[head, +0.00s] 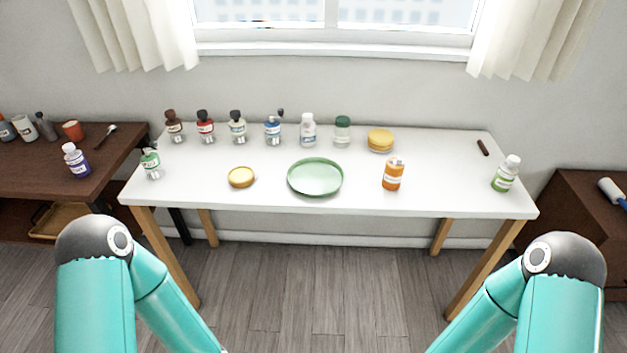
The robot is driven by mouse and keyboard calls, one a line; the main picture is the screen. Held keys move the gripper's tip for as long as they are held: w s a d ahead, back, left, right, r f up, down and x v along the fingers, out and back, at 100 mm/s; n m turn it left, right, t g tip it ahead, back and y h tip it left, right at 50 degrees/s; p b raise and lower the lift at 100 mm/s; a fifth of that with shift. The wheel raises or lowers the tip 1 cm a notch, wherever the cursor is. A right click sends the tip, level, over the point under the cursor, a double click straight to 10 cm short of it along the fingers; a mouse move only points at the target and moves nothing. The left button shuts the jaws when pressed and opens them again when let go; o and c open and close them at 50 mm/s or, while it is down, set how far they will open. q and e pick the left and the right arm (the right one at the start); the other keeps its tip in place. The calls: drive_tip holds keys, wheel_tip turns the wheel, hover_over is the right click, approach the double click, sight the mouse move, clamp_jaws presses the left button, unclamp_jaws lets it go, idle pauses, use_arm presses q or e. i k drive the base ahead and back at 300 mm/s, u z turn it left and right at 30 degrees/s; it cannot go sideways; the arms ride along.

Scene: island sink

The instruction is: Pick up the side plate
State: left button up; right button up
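A round, pale green plate (315,177) lies flat near the front middle of a white table (440,190). It is the only plate I see, and nothing covers it. My two teal arms come in at the lower left and lower right, well in front of the table. Both run down out of the bottom of the head view, so neither gripper shows.
An orange bottle (393,175) stands right of the plate, and a small yellow round dish (241,177) stands left of it. Several bottles line the table's back, with a yellow round item (380,139). A green-labelled bottle (506,173) stands near the right edge.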

sight(314, 176)
drive_tip(key=k, duration=0.35)
drive_tip(key=z, duration=0.2)
drive_tip(key=i, duration=1.35)
drive_tip(key=u, duration=0.75)
